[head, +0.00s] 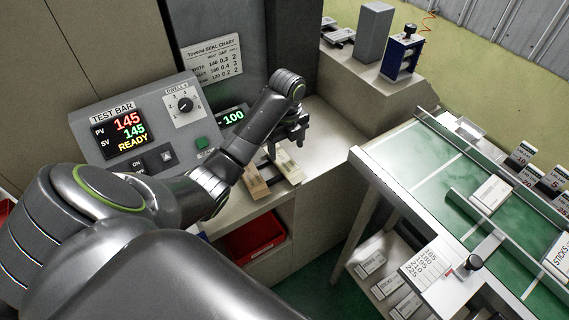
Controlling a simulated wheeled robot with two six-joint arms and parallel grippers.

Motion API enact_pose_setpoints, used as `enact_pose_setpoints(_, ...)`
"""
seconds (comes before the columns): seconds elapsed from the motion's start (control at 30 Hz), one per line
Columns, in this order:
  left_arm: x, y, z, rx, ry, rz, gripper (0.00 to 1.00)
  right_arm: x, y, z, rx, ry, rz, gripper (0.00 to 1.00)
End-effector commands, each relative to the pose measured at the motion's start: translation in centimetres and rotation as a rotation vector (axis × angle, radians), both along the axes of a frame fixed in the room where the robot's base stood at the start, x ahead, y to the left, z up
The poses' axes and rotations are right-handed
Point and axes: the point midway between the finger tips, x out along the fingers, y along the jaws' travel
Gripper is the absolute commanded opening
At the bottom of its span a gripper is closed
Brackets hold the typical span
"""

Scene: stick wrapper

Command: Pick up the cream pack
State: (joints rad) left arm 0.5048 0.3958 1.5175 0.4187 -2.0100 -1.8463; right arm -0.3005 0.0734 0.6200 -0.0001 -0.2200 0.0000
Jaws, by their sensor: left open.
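My left gripper (286,147) is open and points down over the bench beside the test bar panel. Just below it are two small cream or tan pieces, one at the left (255,182) and one at the right (289,167), with a dark gap between them. I cannot tell whether they are separate packs or parts of one thing. The gripper seems to hold nothing, and whether it touches them is hidden by its own shape. A whitish-cream pack (491,194) lies on the green conveyor at the right, far from the gripper. My right gripper is not in view.
The test bar panel (145,125) reads 145 and READY, with a dial and buttons. A red bin (252,238) sits below the bench edge. Grey and blue blocks stand at the back. White boxes lie under the green table (400,165). The bench right of the gripper is clear.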

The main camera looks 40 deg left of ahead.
Motion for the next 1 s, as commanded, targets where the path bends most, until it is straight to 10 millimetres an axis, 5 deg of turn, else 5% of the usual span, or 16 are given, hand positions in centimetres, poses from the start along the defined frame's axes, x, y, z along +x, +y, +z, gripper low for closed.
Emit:
enact_pose_setpoints(0.4,-0.2,0.6,-3.5,0.001,0.0,0.0,0.71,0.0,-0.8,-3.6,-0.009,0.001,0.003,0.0)
enact_pose_setpoints(0.77,-0.2,0.5,-5.1,0.001,0.0,0.0,0.71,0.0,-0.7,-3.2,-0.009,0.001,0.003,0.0)
enact_pose_setpoints(1.0,-0.2,0.5,-5.1,0.001,0.0,0.0,0.42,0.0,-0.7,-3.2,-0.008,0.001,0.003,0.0)
